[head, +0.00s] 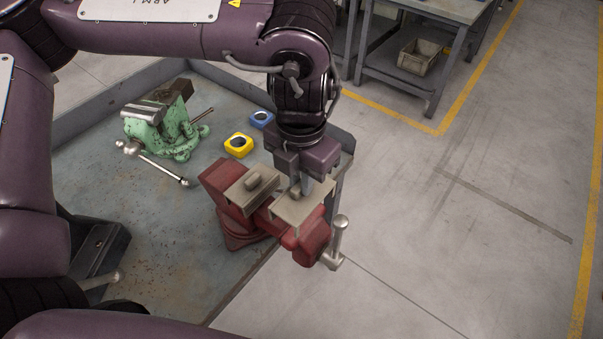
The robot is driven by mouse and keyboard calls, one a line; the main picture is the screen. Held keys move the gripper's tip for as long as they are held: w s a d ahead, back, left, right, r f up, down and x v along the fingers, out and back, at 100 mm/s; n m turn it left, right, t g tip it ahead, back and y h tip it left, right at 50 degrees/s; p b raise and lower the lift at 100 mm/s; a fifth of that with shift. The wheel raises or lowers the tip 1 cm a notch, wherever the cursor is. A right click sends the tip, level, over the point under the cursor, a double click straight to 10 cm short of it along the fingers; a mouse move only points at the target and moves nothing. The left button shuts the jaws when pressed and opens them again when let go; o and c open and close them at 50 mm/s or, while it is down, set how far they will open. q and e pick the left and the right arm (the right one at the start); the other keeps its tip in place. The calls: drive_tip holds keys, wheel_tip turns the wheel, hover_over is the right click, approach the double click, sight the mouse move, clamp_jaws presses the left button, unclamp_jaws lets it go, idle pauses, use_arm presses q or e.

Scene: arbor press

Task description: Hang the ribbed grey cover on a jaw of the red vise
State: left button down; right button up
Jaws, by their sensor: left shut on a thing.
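The red vise (240,226) stands at the near right edge of the workbench, with its screw end and handle over the edge. My left gripper (304,187) points down over the vise's right jaw. It is shut on the raised grip of a grey cover (316,199). This cover lies at the top of the right jaw; I cannot tell whether it rests on it or hangs just above. A second grey cover (236,187) with a knob sits on the left jaw. Ribs are too small to make out on either. My right gripper is out of view.
A green vise (150,125) with a long handle stands farther back on the workbench (130,200). A yellow block (239,145) and a blue block (261,119), each with a round hole, lie behind the red vise. The floor right of the bench is clear.

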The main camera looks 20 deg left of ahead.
sight(302, 207)
use_arm(q)
drive_tip(key=shift+w+f+b, duration=0.25)
drive_tip(key=shift+f+b, duration=0.4)
drive_tip(key=shift+f, duration=0.4)
drive_tip(key=shift+f+b, duration=0.65)
drive_tip(key=shift+s+f+b, duration=0.1)
drive_tip(key=shift+f+b, duration=0.45)
drive_tip(key=shift+f, duration=0.05)
drive_tip(key=shift+f+b, duration=1.35)
drive_tip(key=shift+f, duration=0.65)
drive_tip(key=shift+f+b, duration=0.3)
drive_tip(key=shift+f, duration=0.15)
drive_tip(key=shift+f, duration=0.15)
drive_tip(key=shift+d, duration=0.15)
